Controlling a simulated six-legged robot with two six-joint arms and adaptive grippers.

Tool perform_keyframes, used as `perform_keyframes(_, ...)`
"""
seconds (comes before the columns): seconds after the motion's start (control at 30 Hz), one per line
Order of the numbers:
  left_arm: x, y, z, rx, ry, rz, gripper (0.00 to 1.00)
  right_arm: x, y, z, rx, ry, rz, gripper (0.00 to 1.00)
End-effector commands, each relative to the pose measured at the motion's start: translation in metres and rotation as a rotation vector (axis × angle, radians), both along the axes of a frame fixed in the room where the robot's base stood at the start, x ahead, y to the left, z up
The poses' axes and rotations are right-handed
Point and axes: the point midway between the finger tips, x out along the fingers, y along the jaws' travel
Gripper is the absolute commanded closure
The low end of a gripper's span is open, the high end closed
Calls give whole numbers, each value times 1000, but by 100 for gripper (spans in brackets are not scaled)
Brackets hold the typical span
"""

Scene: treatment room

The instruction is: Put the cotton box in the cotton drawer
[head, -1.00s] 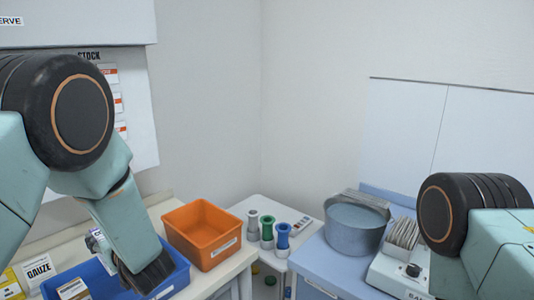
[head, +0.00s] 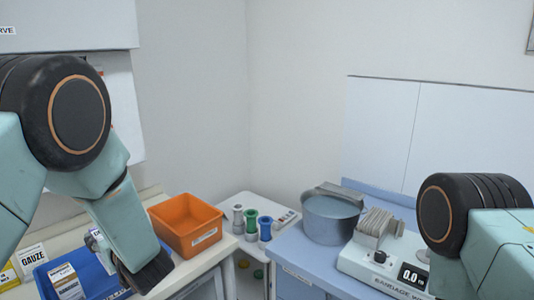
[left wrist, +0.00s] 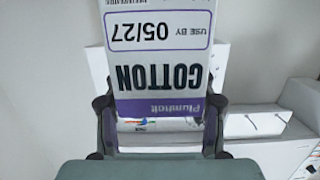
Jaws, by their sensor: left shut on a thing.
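The cotton box (left wrist: 160,55) fills the upper middle of the left wrist view. It is white with a purple band and its "COTTON" lettering appears upside down. My left gripper (left wrist: 160,106) is shut on it, with a dark finger at each side. In the head view my left arm hangs over the blue bin, and I cannot make out its fingers there. White drawer fronts (left wrist: 256,123) show at the right of the left wrist view, and I cannot read which is the cotton drawer. My right gripper is outside the frames.
The blue bin (head: 45,287) holds a white and yellow box (head: 66,281). A gauze box (head: 31,258) stands left of it. An orange bin (head: 187,224) stands behind.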

Motion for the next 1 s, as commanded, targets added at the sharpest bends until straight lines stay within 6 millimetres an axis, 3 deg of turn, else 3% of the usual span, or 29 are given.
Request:
perform_keyframes(0.17,2,1,3,-1,-2,-6,76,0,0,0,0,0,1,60)
perform_keyframes(0.53,21,-28,6,0,3,-265,76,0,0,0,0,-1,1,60)
perform_keyframes(0.77,18,-50,-17,-4,6,-481,76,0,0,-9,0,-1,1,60)
perform_keyframes(1.0,0,-79,-56,-6,8,-726,76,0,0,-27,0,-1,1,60)
